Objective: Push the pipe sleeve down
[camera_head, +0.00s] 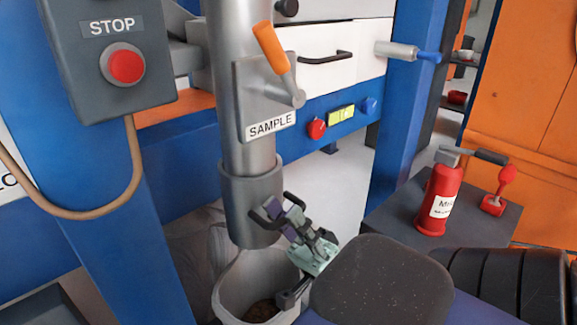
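The pipe sleeve (236,201) is a grey metal collar around the lower end of the vertical pipe (241,152). Its lower edge is just above a white bucket (229,295) with dark material inside. My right gripper (273,209) reaches up from the lower right, with its fingers at the right front side of the sleeve. The fingers overlap the sleeve in the view, with dark bar-like parts beside them. I cannot tell whether they touch it or are closed on anything. My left gripper is not in view.
Above the sleeve is a SAMPLE plate (268,126) with an orange-handled lever (272,48). A STOP box (107,58) with a red button is at upper left. A red canister (438,199) and small red item (493,205) stand on a dark surface at right.

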